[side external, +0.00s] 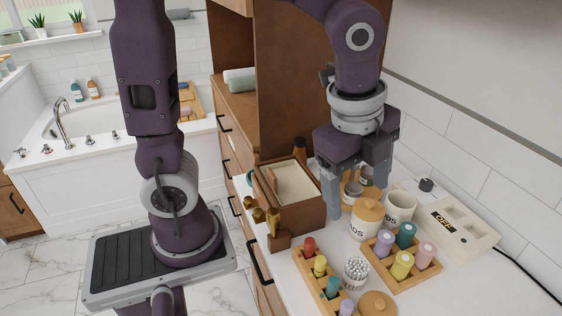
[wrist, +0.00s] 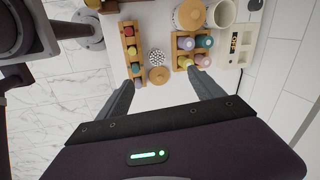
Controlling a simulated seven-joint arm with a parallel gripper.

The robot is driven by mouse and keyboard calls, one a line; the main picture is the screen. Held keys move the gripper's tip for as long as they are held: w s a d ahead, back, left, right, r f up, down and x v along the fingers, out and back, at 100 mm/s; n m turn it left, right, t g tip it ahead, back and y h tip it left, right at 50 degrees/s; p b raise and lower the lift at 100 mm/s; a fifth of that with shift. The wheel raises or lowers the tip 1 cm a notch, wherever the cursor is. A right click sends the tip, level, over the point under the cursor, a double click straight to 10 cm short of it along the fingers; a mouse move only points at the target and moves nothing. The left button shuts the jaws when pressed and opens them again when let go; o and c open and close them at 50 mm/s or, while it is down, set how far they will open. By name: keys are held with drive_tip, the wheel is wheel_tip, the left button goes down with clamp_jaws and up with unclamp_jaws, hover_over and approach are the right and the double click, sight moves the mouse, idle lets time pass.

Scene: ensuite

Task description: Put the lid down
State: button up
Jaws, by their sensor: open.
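A round wooden lid (side external: 378,303) with a small knob lies on the white counter at the bottom of the side view, partly cut off. It also shows in the wrist view (wrist: 158,75), beside the open jar of cotton swabs (side external: 356,271). A second wooden lid (side external: 368,209) sits on a white jar (side external: 363,229). My gripper (side external: 358,202) points down over the counter and is open, with nothing seen between its fingers. In the wrist view, its fingertips (wrist: 160,79) appear either side of the loose lid; I cannot tell the height gap.
Wooden racks of coloured bottles stand left (side external: 323,282) and right (side external: 402,262) of the swab jar. A white mug (side external: 399,206) and a device marked OFF (side external: 455,224) stand near the wall. An open wooden box (side external: 307,214) stands at the counter's left edge.

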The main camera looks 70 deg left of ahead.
drive_tip(key=s+a+r+n+t, duration=0.3)
drive_tip(key=s+a+n, duration=0.4)
drive_tip(key=s+n, duration=0.5)
drive_tip(key=r+n, duration=0.1)
drive_tip(key=n, duration=0.3)
drive_tip(key=shift+r, duration=0.15)
